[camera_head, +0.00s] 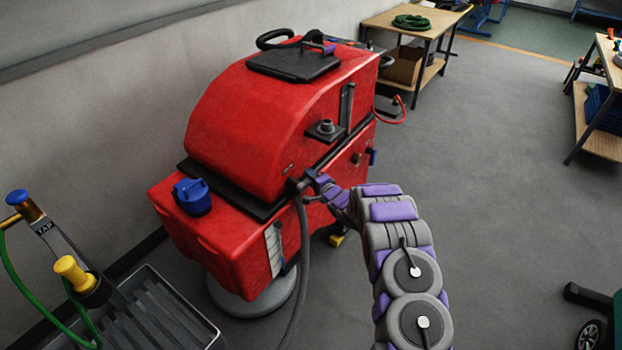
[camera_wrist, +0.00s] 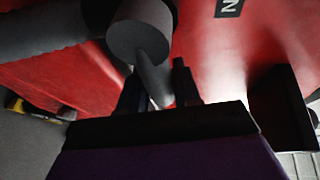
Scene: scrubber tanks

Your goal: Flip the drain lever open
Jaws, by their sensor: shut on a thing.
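The red scrubber tank machine (camera_head: 255,125) stands against the wall in the head view. A dark drain fitting with a hanging grey hose (camera_head: 303,235) is on its near side. My gripper (camera_head: 310,179) is at that fitting, with my arm reaching in from the lower right. In the wrist view, a grey round-ended cylinder (camera_wrist: 139,38) shows near the top, with a short grey drain lever (camera_wrist: 153,78) coming off it. My gripper (camera_wrist: 156,84) has its two dark fingers either side of this lever and is shut on it. The lever is too small to make out in the head view.
A blue cap (camera_head: 192,197) sits on the machine's lower left. A sink-like grated tray (camera_head: 160,310) with taps is at the lower left. A table with a green hose coil (camera_head: 411,22) stands behind. The grey floor (camera_head: 490,150) to the right is clear.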

